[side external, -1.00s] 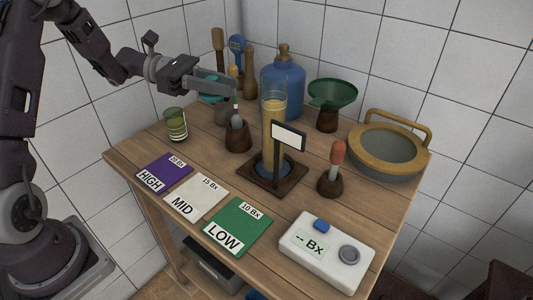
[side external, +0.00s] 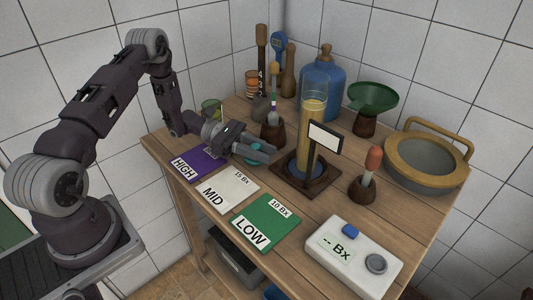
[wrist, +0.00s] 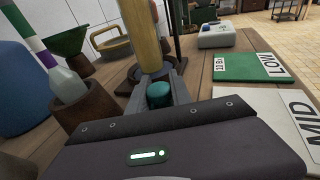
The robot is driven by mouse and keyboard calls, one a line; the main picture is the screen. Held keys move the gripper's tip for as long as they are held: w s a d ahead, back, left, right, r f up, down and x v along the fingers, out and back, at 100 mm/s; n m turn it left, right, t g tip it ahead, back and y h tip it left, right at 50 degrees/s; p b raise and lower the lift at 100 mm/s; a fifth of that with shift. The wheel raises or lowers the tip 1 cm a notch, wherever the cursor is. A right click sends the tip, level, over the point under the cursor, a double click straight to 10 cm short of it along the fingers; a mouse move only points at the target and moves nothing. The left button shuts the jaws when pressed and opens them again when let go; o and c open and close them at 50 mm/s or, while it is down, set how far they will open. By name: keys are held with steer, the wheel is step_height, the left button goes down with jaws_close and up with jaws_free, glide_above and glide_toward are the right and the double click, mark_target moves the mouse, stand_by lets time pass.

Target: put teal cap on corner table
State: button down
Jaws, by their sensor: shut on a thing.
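My gripper (side external: 264,152) is low over the left front part of the corner table (side external: 322,221), just behind the white MID card. It is shut on the teal cap (wrist: 160,95), which sits between the two fingers in the wrist view. In the side view the teal cap (side external: 255,159) is mostly hidden by the fingers. It is close to the wooden top; I cannot tell whether it touches it.
The dark stand with a tall yellow cylinder (side external: 310,140) is close ahead of the fingers. Purple, white (side external: 228,189) and green (side external: 265,222) cards lie in front.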

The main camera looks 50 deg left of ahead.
steer(key=shift+f, duration=0.4)
steer(key=c, duration=1.2)
jaws_free()
steer(key=shift+f, duration=0.1)
steer(key=shift+o, duration=0.2)
steer(key=v, duration=1.1)
steer(key=shift+a, duration=0.1)
steer(key=shift+o, duration=1.1)
steer(key=shift+s+a, duration=0.1)
steer(key=shift+a, duration=0.2)
steer(key=shift+o, duration=1.3)
steer(key=shift+a, duration=0.1)
